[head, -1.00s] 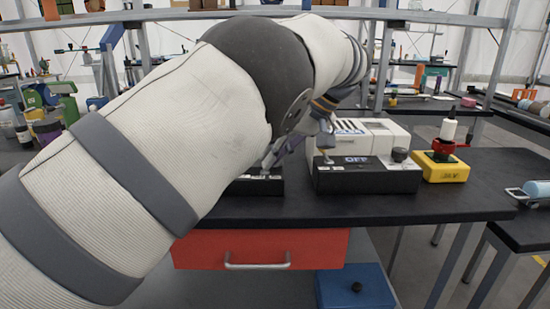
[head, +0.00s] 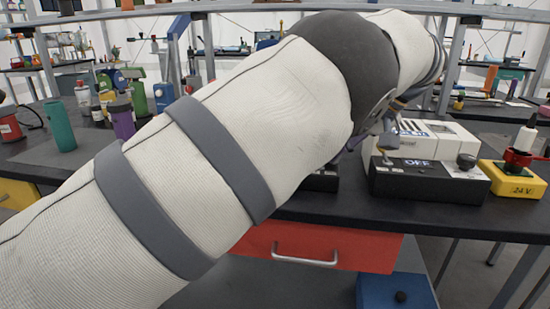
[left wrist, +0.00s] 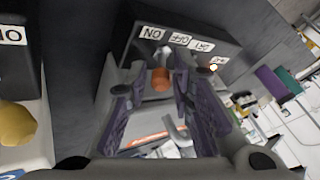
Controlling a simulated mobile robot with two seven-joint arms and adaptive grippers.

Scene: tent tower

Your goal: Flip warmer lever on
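My left gripper (left wrist: 158,85) is open in the left wrist view, its two purple fingers apart. An orange-brown lever knob (left wrist: 161,79) shows between the fingertips, nearer the right finger; I cannot tell if they touch. Behind it is a black box (left wrist: 205,42) with upside-down ON and OFF labels. In the head view my arm hides most of this box (head: 322,183) and much of the gripper. Beside it stands another black box (head: 428,186) reading OFF, with a pale lever (head: 388,141). I cannot tell which is the warmer. My right gripper is out of view.
A white machine (head: 440,138) stands behind the OFF box, and a yellow 24 V box (head: 512,181) to its right. Bottles, including a teal one (head: 60,127), stand at left. A red drawer (head: 380,252) is below the dark bench top.

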